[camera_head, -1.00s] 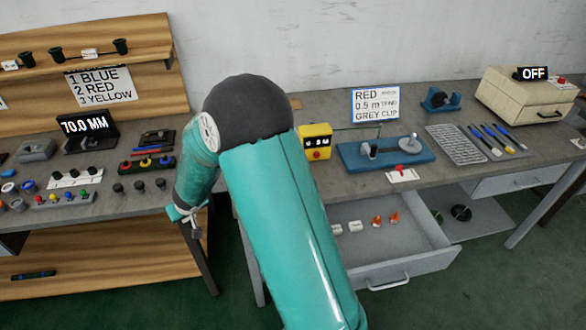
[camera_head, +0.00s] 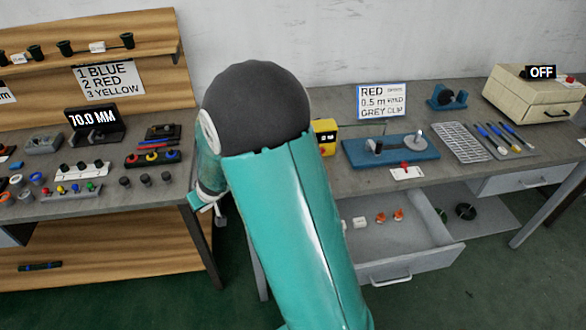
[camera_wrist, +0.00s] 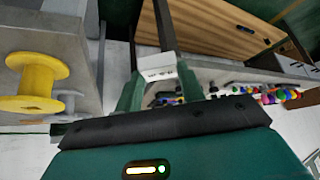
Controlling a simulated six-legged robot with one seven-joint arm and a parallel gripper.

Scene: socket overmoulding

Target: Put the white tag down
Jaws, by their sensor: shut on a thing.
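The white tag (camera_wrist: 157,67) is held between the fingertips of my gripper (camera_wrist: 160,84) in the wrist view. It is a small white block with a paler top face. My gripper is shut on it, with nothing touching below it that I can see. In the head view my gripper (camera_head: 208,203) hangs at the left of my arm, in front of the gap between the two benches. My arm hides part of it, and the tag is too small there to make out clearly.
The left bench (camera_head: 140,194) carries caps, rings and a display. The right bench (camera_head: 330,180) has a blue fixture (camera_head: 390,151) and an open drawer (camera_head: 400,245) with small white and orange parts. A yellow spool (camera_wrist: 36,82) stands at the left of the wrist view.

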